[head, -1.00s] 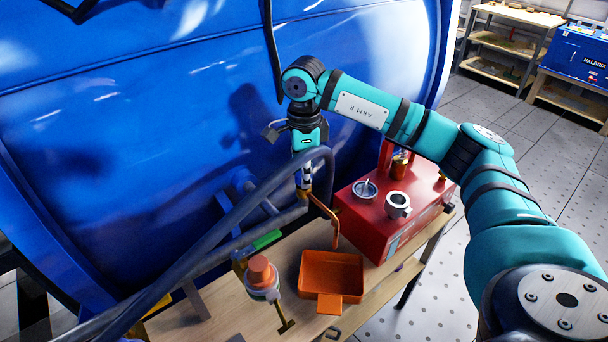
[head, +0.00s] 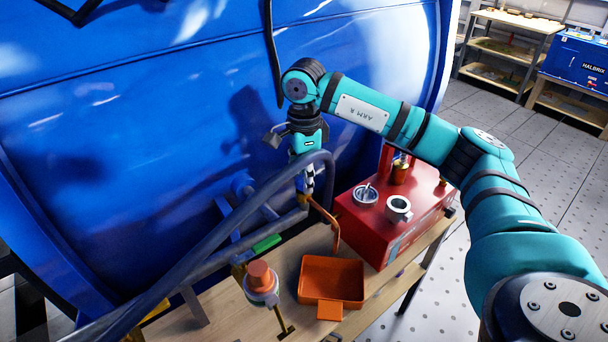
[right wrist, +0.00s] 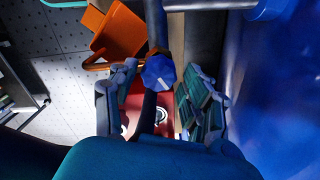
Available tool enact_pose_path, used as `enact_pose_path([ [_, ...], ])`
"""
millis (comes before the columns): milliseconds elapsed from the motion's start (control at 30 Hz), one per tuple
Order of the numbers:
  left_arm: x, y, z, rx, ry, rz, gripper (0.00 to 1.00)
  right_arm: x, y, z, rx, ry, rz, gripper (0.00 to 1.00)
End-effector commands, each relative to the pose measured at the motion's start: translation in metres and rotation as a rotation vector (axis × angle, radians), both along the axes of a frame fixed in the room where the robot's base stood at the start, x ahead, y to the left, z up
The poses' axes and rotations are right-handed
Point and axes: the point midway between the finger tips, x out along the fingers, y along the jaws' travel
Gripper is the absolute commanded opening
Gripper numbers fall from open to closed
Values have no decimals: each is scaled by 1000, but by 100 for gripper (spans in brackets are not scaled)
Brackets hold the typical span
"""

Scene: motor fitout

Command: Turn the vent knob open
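The blue vent knob (right wrist: 158,73) shows in the right wrist view, faceted, with a pale mark on its face. My right gripper (right wrist: 160,85) is open, with one finger on each side of the knob and narrow gaps visible. I cannot tell how deep the fingertips reach along it. In the head view my right gripper (head: 306,183) points down at the pipework in front of the blue tank, and it mostly hides the knob. My left gripper is in neither view.
A copper spout (head: 327,222) curves down towards an orange tray (head: 333,277) on the wooden bench. A red box (head: 385,231) stands to the right. Thick dark hoses (head: 215,240) cross in front of the tank (head: 150,120). A green-handled lever (head: 266,243) is nearby.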

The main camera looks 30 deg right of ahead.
Motion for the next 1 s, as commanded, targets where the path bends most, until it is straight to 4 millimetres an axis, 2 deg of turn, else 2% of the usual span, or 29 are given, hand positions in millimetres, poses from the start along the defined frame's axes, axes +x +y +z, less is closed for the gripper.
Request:
enact_pose_path([
  [300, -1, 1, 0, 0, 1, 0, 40, -1, 0, -1, -1, 4, 0, 59],
  [433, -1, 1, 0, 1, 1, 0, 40, 0, 0, 8, -1, 2, 0, 59],
  [567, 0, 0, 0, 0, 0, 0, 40, 0, 0, 30, 0, -1, -1, 59],
  [833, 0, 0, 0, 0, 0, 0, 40, 0, 0, 91, -2, -2, -1, 59],
  [1000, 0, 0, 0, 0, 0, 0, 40, 0, 0, 111, -2, 2, -1, 59],
])
